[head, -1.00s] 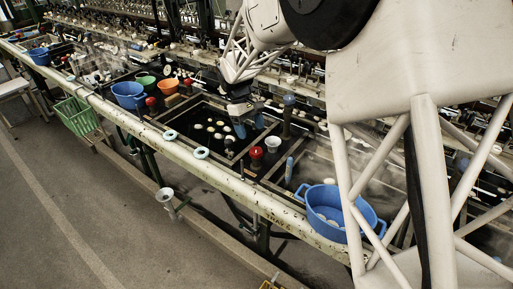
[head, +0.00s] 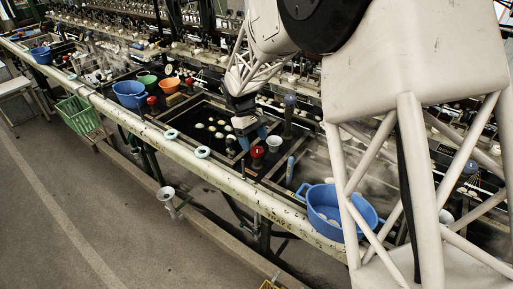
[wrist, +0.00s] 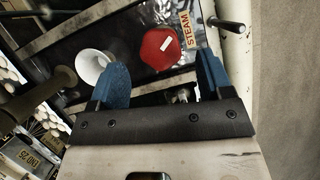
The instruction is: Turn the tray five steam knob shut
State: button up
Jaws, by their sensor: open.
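A red steam knob (head: 257,152) stands on the divider beside the dark basin, near the front rail. My gripper (head: 252,137) is open, with blue fingers, just above and behind the knob in the head view. In the wrist view the knob lies beyond and between the fingertips of my gripper (wrist: 163,65), apart from them. I cannot read a tray number by this knob.
A white funnel cup (head: 273,144) stands close beside the knob; it also shows in the wrist view (wrist: 92,65). A blue basin (head: 338,212) sits to the right. Other red knobs (head: 151,100) stand farther left. The front rail (head: 225,178) runs along the near side.

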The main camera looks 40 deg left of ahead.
aim_at(257, 149)
jog(key=shift+x, duration=1.7)
jog(key=c, duration=0.9)
